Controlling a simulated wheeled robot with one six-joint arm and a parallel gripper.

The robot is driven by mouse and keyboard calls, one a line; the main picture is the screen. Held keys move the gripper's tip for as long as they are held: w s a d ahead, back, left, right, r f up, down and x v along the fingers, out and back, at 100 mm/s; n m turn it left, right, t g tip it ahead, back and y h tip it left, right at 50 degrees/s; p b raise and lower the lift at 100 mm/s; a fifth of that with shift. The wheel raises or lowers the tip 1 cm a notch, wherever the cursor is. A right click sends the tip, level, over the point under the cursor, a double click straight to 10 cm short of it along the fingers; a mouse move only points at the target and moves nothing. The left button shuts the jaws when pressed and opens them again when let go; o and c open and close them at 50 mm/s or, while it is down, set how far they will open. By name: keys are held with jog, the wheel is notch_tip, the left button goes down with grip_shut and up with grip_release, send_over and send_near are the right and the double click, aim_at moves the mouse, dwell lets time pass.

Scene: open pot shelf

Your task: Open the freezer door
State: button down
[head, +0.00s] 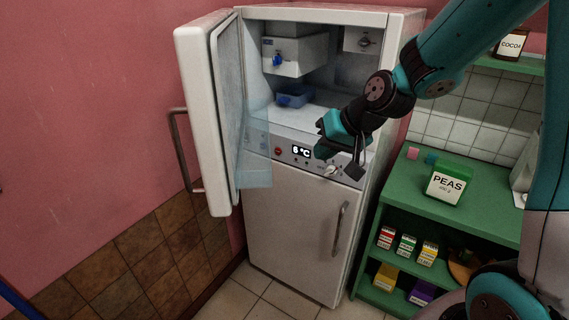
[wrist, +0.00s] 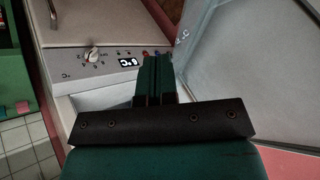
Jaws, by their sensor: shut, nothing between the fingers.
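The white fridge-freezer (head: 290,235) has two doors. Its upper door (head: 205,115) stands wide open, swung out to the left, with a bar handle (head: 182,150) on its outer face. The inner side of this door fills the right of the wrist view (wrist: 255,75). The lower door (head: 285,220) is shut, with an upright handle (head: 341,228). My gripper (head: 325,138) is in front of the open upper compartment, above the control panel (head: 290,152). In the wrist view its fingers (wrist: 154,72) are together and empty, apart from both handles.
A blue tray (head: 293,96) and a white box with a blue tap (head: 295,52) are in the upper compartment. A green shelf (head: 480,205) with a PEAS box (head: 449,184) and several small cartons stands close at the right.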

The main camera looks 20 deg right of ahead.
jog(key=w+a+f+p, duration=0.5)
jog(key=w+a+f, duration=0.1)
jog(key=a+f, duration=0.1)
jog(key=shift+f, duration=0.4)
jog(key=shift+a, duration=0.1)
